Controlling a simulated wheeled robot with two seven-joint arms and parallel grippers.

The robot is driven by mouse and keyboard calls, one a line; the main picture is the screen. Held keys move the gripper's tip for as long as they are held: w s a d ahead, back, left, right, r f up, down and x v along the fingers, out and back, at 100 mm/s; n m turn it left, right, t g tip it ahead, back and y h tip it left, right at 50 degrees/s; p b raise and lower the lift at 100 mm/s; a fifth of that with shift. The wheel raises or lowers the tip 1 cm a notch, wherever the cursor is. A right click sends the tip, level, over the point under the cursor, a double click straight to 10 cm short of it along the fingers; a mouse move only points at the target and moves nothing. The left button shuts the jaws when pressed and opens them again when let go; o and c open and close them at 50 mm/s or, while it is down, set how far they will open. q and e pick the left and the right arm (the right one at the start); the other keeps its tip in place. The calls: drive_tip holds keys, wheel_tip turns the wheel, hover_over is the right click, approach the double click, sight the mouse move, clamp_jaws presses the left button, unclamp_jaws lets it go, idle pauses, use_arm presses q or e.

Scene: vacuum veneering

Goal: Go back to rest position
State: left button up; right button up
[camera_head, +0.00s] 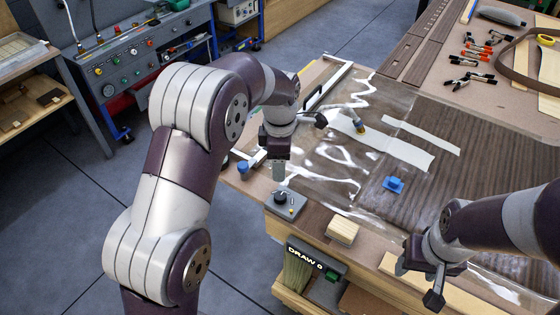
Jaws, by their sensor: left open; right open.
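My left gripper (279,174) hangs pointing down at the near left of the workbench, above a small grey box with a black knob (286,204). Its fingers are seen edge-on, and nothing shows held in them. My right gripper (419,283) is at the near right edge of the bench, low in the view. Its fingers are spread apart and empty. Both arms are stretched out over the bench.
Clear film with whitish streaks covers dark wood veneer (460,145) on the bench. A blue piece (393,184), pale strips (408,153) and a wooden block (342,232) lie nearby. Several clamps (472,60) are at the back right. A control cabinet (125,65) stands at left; grey floor is clear.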

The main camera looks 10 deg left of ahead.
use_arm(q)
drive_tip(key=shift+r, duration=0.2)
idle(0.3)
drive_tip(key=s+a+f+m, duration=0.1)
drive_tip(key=s+a+m, duration=0.1)
drive_tip(key=s+m, duration=0.7)
drive_tip(key=s+a+m+t, duration=0.1)
drive_tip(key=s+a+m, duration=0.2)
drive_tip(key=s+m, duration=0.7)
drive_tip(key=shift+s+f+m, duration=0.25)
drive_tip(key=shift+f+m, duration=0.15)
drive_tip(key=shift+m, duration=0.3)
drive_tip(key=shift+s, duration=0.1)
